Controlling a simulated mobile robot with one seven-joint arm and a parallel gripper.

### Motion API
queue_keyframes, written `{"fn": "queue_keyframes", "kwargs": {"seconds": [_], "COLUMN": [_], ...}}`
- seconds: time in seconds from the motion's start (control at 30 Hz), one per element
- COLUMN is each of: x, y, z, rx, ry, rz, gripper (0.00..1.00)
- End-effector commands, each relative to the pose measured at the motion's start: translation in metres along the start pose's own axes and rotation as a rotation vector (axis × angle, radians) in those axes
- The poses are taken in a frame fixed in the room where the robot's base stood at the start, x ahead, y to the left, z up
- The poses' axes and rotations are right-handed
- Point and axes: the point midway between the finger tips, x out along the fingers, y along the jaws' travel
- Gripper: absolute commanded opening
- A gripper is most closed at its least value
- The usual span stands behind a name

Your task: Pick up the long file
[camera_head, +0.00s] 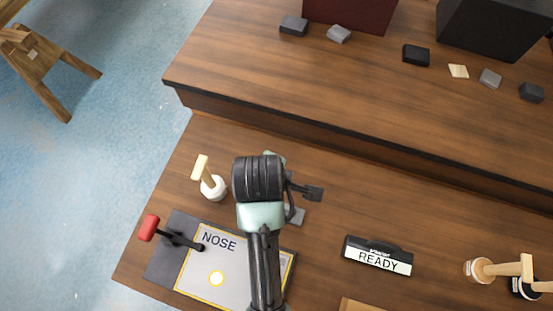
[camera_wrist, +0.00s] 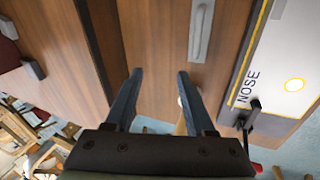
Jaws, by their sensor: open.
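A long, flat grey piece (camera_wrist: 201,30) that looks like the long file lies on the wooden bench top in the wrist view. In the head view my arm covers much of that area, and a small grey patch (camera_head: 297,215) beside the arm may be part of the file. My gripper (camera_wrist: 160,73) is open with nothing between its fingers, above the bench. In the wrist view the file is up and to the right of the fingertips, not touching them.
A NOSE board (camera_head: 225,275) with a red-knobbed clamp (camera_head: 150,228) lies at front left. A pale-handled tool (camera_head: 212,187) stands behind it. A READY sign (camera_head: 378,255) is to the right. A raised shelf (camera_head: 370,110) holds several small blocks and dark boxes.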

Motion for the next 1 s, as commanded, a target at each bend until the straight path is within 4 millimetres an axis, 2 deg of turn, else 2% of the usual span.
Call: {"fn": "queue_keyframes", "kwargs": {"seconds": [0.03, 0.1, 0.2, 0.5, 0.83, 1.0], "x": [0.002, 0.008, 0.019, 0.071, 0.093, 0.114], "y": [-0.021, -0.040, -0.052, -0.060, -0.062, -0.065], "z": [0.009, 0.018, 0.024, 0.029, 0.031, 0.034], "rx": [-0.045, -0.090, -0.115, -0.115, -0.113, -0.113], "ry": [-0.036, -0.065, -0.081, -0.079, -0.078, -0.078], "rz": [-0.071, -0.134, -0.170, -0.168, -0.165, -0.165], "gripper": [0.55, 0.55, 0.55, 0.55, 0.55, 0.55]}}
